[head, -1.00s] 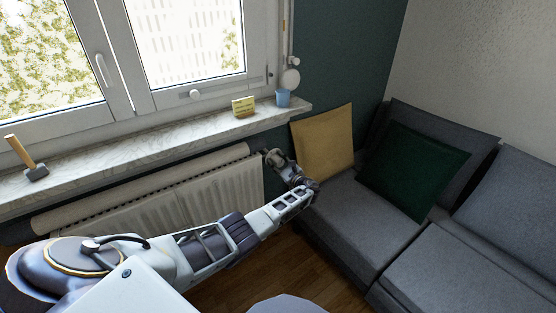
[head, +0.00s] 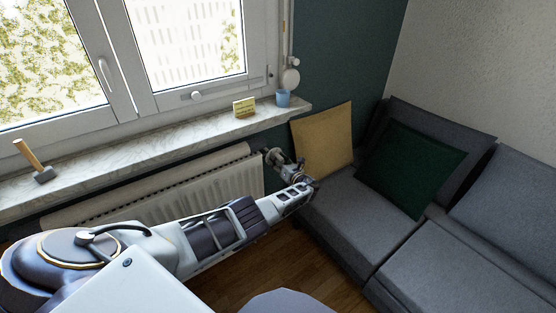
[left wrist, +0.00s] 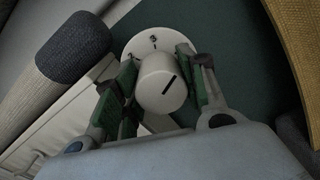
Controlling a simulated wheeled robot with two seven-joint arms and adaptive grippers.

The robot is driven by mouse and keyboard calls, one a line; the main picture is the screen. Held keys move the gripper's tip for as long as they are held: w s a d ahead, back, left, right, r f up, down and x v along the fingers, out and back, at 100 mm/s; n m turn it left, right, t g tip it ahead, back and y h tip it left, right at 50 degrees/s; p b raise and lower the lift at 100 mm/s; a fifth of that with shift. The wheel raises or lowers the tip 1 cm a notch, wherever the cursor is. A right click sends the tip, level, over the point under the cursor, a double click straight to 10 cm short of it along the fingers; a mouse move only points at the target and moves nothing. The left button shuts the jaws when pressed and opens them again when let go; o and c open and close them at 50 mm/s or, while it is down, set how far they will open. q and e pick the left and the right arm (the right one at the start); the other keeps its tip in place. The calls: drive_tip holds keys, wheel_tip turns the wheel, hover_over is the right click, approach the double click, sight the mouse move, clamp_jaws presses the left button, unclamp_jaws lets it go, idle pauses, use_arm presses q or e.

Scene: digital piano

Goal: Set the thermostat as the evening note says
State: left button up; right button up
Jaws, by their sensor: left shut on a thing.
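The thermostat is a round white knob (left wrist: 162,84) with a black line on its face, in the left wrist view. Behind it a white dial plate (left wrist: 137,44) carries small dark marks and a digit that looks like a 3. The line slants, with its upper end to the right. My left gripper (left wrist: 160,66) is shut on the knob, one green-padded finger on each side; in the head view it (head: 277,158) is at the radiator's right end. The yellow note (head: 244,107) stands on the sill; its writing is too small to read. My right gripper is not in view.
A white radiator (head: 215,184) hangs under the marble sill (head: 130,151). The sill holds a hammer-like tool (head: 33,162) and a blue cup (head: 283,98). A grey sofa (head: 345,214) with yellow (head: 322,140) and green (head: 410,168) cushions stands close to the right of my left gripper.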

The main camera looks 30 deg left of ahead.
use_arm(q)
drive_tip(key=shift+f+m, duration=0.1)
drive_tip(key=shift+m, duration=0.9)
drive_tip(key=o, duration=1.1)
drive_tip(key=shift+c, duration=0.2)
drive_tip(key=shift+s+d, duration=0.1)
drive_tip(key=shift+d, duration=0.15)
drive_tip(key=v, duration=1.1)
drive_tip(key=shift+d, duration=0.25)
